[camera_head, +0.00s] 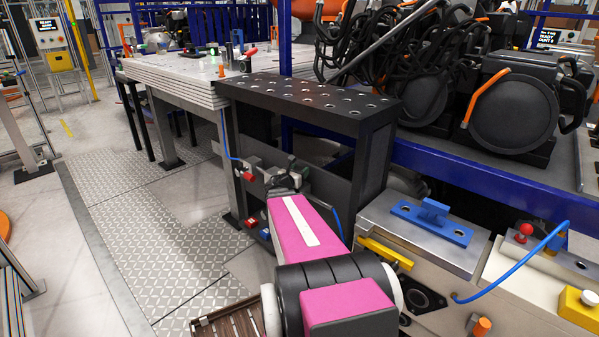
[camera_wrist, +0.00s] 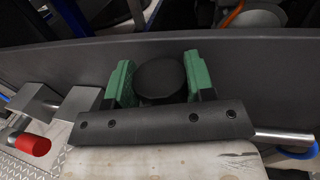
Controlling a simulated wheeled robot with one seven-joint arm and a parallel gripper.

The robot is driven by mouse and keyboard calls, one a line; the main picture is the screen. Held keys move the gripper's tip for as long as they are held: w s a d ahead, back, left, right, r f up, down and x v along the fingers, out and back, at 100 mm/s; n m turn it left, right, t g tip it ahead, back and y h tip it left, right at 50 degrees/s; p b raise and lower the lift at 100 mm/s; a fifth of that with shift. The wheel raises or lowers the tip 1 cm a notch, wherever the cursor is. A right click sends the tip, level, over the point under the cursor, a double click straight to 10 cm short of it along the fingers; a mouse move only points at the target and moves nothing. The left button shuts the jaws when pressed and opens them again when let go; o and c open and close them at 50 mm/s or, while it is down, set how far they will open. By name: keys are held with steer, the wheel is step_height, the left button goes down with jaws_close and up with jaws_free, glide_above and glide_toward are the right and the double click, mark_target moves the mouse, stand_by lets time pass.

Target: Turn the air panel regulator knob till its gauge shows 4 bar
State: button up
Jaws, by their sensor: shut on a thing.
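The round black regulator knob (camera_wrist: 160,80) shows in the wrist view between the two green fingers of my gripper (camera_wrist: 158,72), which is shut on it from both sides. In the head view my gripper (camera_head: 285,173) is at the dark air panel (camera_head: 338,184), below the black perforated top, and it hides the knob. No gauge face can be made out in either view, so its reading cannot be told.
A grey metal fitting with a red end (camera_wrist: 33,145) is left of my gripper; the red part also shows in the head view (camera_head: 248,177). A metal pipe (camera_wrist: 285,137) lies right. A blue fixture (camera_head: 432,221) stands on the bench at right. Floor at left is clear.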

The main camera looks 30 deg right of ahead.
steer(key=shift+n+t+y, duration=0.4)
steer(key=shift+n+t, duration=0.1)
steer(key=shift+t, duration=0.2)
steer(key=o, duration=0.6)
steer(key=shift+o, duration=0.2)
steer(key=v, duration=1.1)
steer(key=shift+d, duration=0.1)
